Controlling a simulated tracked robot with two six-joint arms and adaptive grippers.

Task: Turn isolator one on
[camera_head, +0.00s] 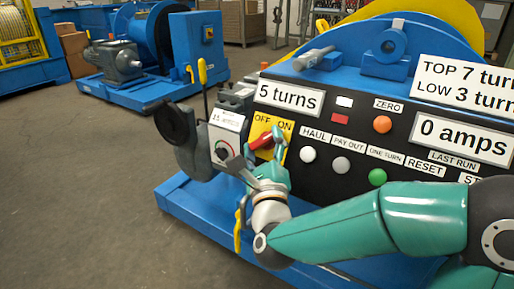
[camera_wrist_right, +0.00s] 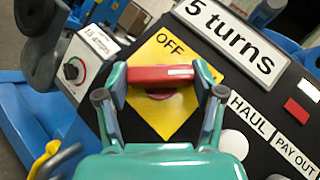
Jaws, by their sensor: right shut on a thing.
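The isolator's red handle (camera_head: 262,141) sits on a yellow plate (camera_head: 259,125) marked OFF and ON, on the black front panel. My right gripper (camera_head: 265,153) is at this handle. In the right wrist view the red handle (camera_wrist_right: 160,74) lies across between the two fingers of my right gripper (camera_wrist_right: 161,84), which are shut on its ends. The yellow plate (camera_wrist_right: 160,112) shows OFF above the handle there; ON is not readable in that view. I cannot tell which label the handle points to. My left gripper is not in view.
Beside the plate are a small "15 amps" box with a dial (camera_head: 224,147) and a dark grey rounded part (camera_head: 180,125). White HAUL (camera_head: 308,154), grey PAY OUT (camera_head: 340,165) and green ONE TURN (camera_head: 377,177) buttons lie close on the right. Open floor (camera_head: 90,200) is at left.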

